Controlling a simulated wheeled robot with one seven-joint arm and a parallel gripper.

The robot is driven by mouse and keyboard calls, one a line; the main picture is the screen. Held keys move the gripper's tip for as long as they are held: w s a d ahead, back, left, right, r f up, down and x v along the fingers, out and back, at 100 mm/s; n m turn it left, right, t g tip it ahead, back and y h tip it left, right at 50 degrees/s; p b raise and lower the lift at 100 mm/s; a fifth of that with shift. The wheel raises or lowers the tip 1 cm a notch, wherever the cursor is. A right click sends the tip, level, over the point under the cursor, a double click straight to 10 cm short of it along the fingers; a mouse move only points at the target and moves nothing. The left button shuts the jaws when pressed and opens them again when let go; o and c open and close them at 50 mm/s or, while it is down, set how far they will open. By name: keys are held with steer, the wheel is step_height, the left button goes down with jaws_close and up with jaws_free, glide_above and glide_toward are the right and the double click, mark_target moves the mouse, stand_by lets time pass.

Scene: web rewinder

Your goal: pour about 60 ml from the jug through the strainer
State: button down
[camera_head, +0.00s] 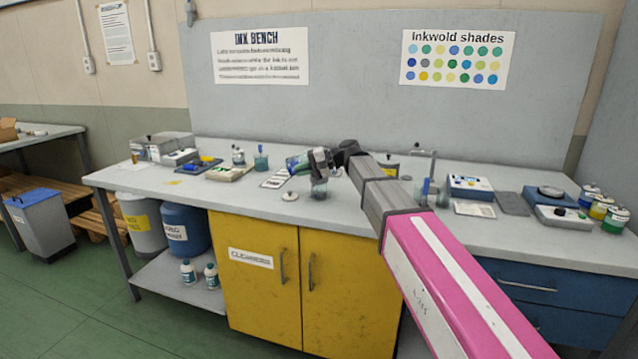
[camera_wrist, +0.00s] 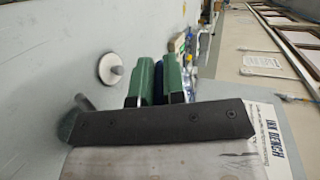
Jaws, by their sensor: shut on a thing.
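My gripper (camera_head: 319,160) is above the middle of the bench. In the wrist view its green finger pads (camera_wrist: 160,80) are shut on a dark blue part between them, which I take for the jug's handle. The jug (camera_head: 298,162), with green and blue on it, lies tilted at the gripper's left side in the head view. A clear beaker (camera_head: 318,191) stands on the bench just below the gripper. The strainer cannot be made out clearly; the gripper covers the area above the beaker. The liquid level and any stream are too small to tell.
A round pale lid (camera_head: 289,196) with a knob lies left of the beaker. A glass with teal liquid (camera_head: 261,160) and trays stand further left. A blue-and-white device (camera_head: 470,187), a scale (camera_head: 550,195) and ink tins (camera_head: 603,207) stand right. The bench's front strip is mostly clear.

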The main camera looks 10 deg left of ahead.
steer(key=shift+s+a+r, duration=0.1)
steer(key=shift+a, duration=0.25)
stand_by(0.4)
steer(key=shift+d+y, duration=0.25)
steer(key=shift+y, duration=0.05)
steer(key=shift+a+r, duration=0.1)
steer(key=shift+a, duration=0.05)
stand_by(0.6)
steer(key=shift+r+y, duration=0.2)
steer(key=shift+y, duration=0.3)
stand_by(0.7)
steer(key=h, duration=0.1)
steer(key=f+h, duration=0.1)
steer(key=h, duration=0.1)
steer(key=shift+a, duration=0.3)
steer(key=shift+s, duration=0.1)
stand_by(0.9)
steer(key=shift+d+r+t+h, duration=0.1)
steer(key=shift+r+t+h, duration=0.15)
steer(key=shift+h, duration=0.5)
steer(key=shift+r+t+h, duration=0.15)
steer(key=shift+r+h, duration=0.05)
steer(key=shift+h, duration=0.55)
